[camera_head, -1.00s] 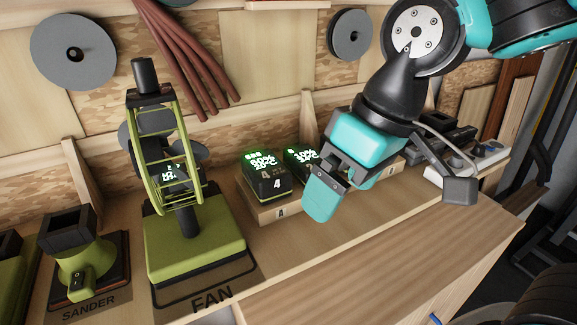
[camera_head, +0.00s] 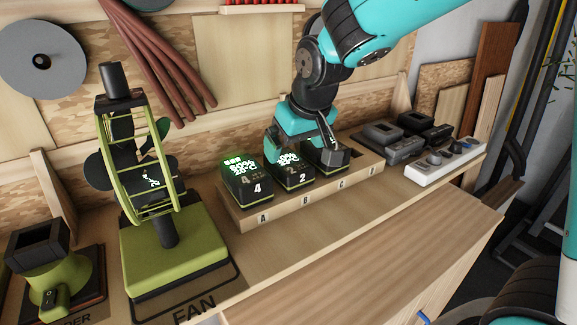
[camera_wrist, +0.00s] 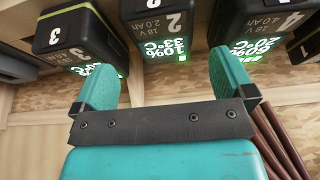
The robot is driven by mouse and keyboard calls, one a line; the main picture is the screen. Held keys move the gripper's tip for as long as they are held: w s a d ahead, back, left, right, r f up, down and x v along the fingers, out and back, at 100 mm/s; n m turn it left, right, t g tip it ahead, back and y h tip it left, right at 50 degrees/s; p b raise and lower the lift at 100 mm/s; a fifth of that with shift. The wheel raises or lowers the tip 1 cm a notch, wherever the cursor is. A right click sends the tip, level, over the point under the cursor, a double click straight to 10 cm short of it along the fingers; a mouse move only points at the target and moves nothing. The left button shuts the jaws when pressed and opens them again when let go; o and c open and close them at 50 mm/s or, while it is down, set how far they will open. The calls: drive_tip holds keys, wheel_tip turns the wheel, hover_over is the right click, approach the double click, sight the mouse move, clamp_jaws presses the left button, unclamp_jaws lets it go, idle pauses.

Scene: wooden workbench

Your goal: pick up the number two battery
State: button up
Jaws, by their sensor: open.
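The number two battery (camera_head: 294,174) is a dark block marked 2 with a lit screen, in slot B of the wooden rack. In the wrist view the battery marked 2 (camera_wrist: 158,22) is upside down at top centre, its screen reading 10%. My gripper (camera_head: 296,148) is over the rack by this battery, hiding part of it in the head view. In the wrist view my gripper (camera_wrist: 165,82) is open and empty, its teal fingers spread below the battery, apart from it. The battery marked 4 (camera_head: 248,183) stands to the left, in slot A.
The battery marked 3 (camera_wrist: 72,34) is the other close neighbour. The wooden rack (camera_head: 285,214) is labelled A, B, C. A green fan (camera_head: 170,250) stands at left. Chargers (camera_head: 400,145) and a white power strip (camera_head: 445,163) lie at right. The front bench top (camera_head: 370,265) is clear.

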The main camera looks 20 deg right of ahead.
sight(289, 160)
drive_tip(key=p+x, duration=0.1)
drive_tip(key=x, duration=0.2)
drive_tip(key=p+x, duration=0.1)
drive_tip(key=x, duration=0.1)
drive_tip(key=shift+a+f, duration=0.25)
drive_tip(key=shift+f, duration=0.1)
drive_tip(key=shift+w+f, duration=0.15)
drive_tip(key=shift+f, duration=0.1)
drive_tip(key=shift+f, duration=0.25)
drive_tip(key=c, duration=1.2)
drive_tip(key=shift+r, duration=0.4)
drive_tip(key=shift+c, duration=0.2)
wheel_tip(289, 160, up, 10)
drive_tip(key=shift+f+b, duration=0.1)
drive_tip(key=shift+b, duration=0.85)
